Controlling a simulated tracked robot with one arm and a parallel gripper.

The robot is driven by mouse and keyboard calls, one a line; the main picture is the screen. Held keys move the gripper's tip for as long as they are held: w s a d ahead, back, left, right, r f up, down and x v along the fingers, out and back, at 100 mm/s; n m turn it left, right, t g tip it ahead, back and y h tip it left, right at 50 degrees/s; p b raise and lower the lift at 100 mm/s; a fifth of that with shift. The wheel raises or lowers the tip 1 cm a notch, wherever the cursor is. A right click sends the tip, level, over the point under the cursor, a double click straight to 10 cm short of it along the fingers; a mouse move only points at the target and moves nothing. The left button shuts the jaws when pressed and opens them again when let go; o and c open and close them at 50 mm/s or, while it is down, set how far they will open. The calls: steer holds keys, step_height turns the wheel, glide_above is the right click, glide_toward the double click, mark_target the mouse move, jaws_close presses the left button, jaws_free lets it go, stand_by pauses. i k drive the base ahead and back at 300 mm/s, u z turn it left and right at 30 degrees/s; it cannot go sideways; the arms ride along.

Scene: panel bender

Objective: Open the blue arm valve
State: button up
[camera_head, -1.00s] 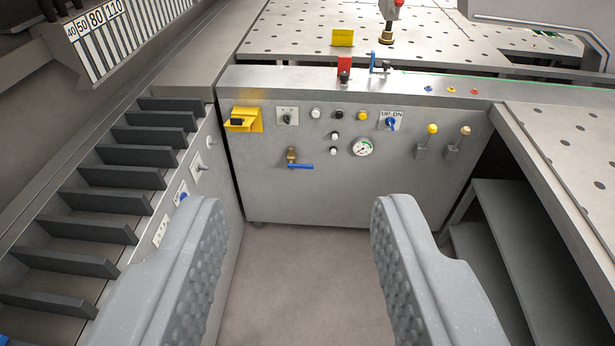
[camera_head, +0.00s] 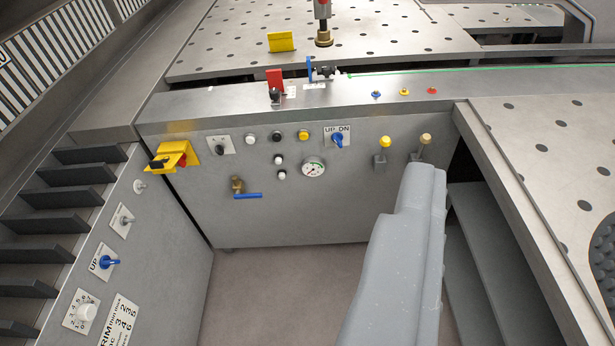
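A valve with a brass body and a blue lever (camera_head: 247,195) is on the grey front panel (camera_head: 300,220), left of centre. Its lever points right, roughly horizontal. A second small blue handle (camera_head: 309,68) stands upright on the ledge above the panel, beside a dark and white fitting. My gripper (camera_head: 510,205) is at the right of the view. One grey finger shows in front of the panel's right part, and a textured pad shows at the right edge. The fingers are wide apart with nothing between them. The gripper is clear of both blue handles.
The panel also has a gauge (camera_head: 313,168), a blue UP/DN switch (camera_head: 338,140), a yellow switch (camera_head: 172,155) and two knobbed levers (camera_head: 382,153). A side panel (camera_head: 150,260) with dials stands left. A perforated table (camera_head: 545,150) is right. The floor (camera_head: 270,290) ahead is clear.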

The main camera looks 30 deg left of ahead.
mark_target(237, 195)
steer(key=z, duration=0.1)
steer(key=i, duration=1.05)
steer(key=u, duration=0.4)
